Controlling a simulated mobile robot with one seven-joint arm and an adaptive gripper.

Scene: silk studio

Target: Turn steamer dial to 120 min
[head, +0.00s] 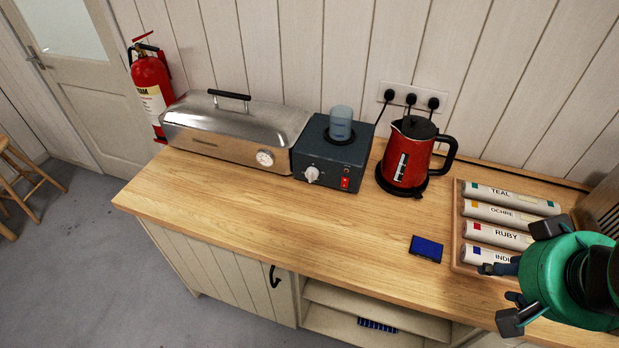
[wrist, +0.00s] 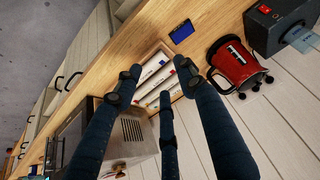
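The steamer (head: 230,130) is a long steel box with a domed lid and a black handle, at the back left of the wooden counter in the head view. A round pale dial (head: 264,158) sits low at the right end of its front; its marks are too small to read. My gripper (head: 512,274) is at the far right in the head view, above the counter near the tray of tubes, well apart from the steamer. Its dark fingers (wrist: 160,78) are spread and empty in the wrist view. The steamer is not visible in the wrist view.
A dark box (head: 327,158) with a white knob, red switch and blue cup stands right of the steamer. A red kettle (head: 408,158) is farther right. A blue block (head: 426,248) lies before a tray (head: 458,222) of labelled tubes. The counter's left front is clear.

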